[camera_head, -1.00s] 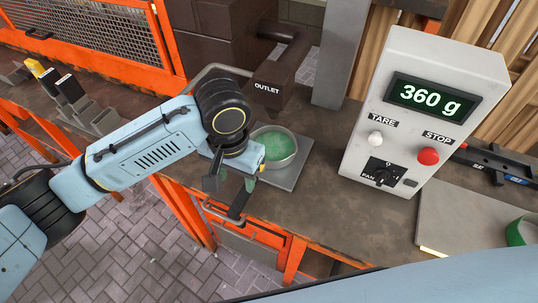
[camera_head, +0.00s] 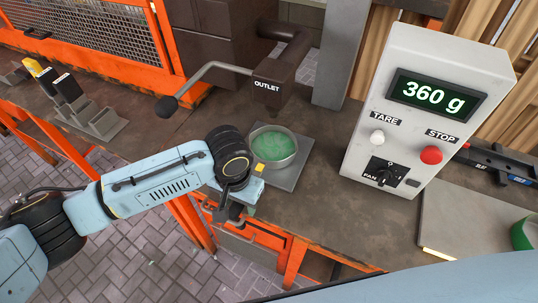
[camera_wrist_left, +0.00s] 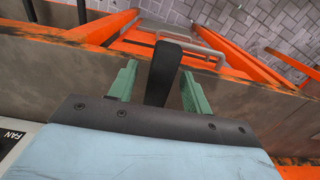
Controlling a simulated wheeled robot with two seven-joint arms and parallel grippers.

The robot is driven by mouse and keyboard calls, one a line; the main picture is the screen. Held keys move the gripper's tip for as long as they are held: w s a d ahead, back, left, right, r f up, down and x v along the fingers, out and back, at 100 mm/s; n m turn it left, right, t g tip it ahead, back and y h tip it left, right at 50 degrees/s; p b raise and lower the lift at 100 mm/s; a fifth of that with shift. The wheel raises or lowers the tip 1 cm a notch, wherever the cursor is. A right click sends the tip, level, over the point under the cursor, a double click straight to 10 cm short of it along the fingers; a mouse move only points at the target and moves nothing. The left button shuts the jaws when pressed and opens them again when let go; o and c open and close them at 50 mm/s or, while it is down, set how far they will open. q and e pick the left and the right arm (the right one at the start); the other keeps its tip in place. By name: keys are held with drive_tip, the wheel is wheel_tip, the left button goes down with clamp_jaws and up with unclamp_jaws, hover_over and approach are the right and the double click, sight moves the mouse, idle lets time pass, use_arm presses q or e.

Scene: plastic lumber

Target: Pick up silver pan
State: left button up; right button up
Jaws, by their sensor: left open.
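The silver pan (camera_head: 284,163) is round, holds green granules, and sits on a grey plate (camera_head: 296,178) below the outlet. Its dark handle (camera_wrist_left: 164,75) points toward the bench's front edge. My left gripper (camera_head: 229,212) is at the near left of the pan, at the handle, and hides most of it in the head view. In the left wrist view its two green fingers are apart, one on each side of the handle, with gaps visible. My right gripper is not in view.
The outlet (camera_head: 268,88) with its long lever (camera_head: 213,72) stands behind the pan. A grey control box (camera_head: 425,115) reading 360 g stands to the right. Orange frame bars and a metal loop handle (camera_wrist_left: 205,42) lie below the bench edge.

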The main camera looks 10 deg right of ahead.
use_arm(q)
clamp_jaws()
drive_tip(key=shift+r, duration=0.1)
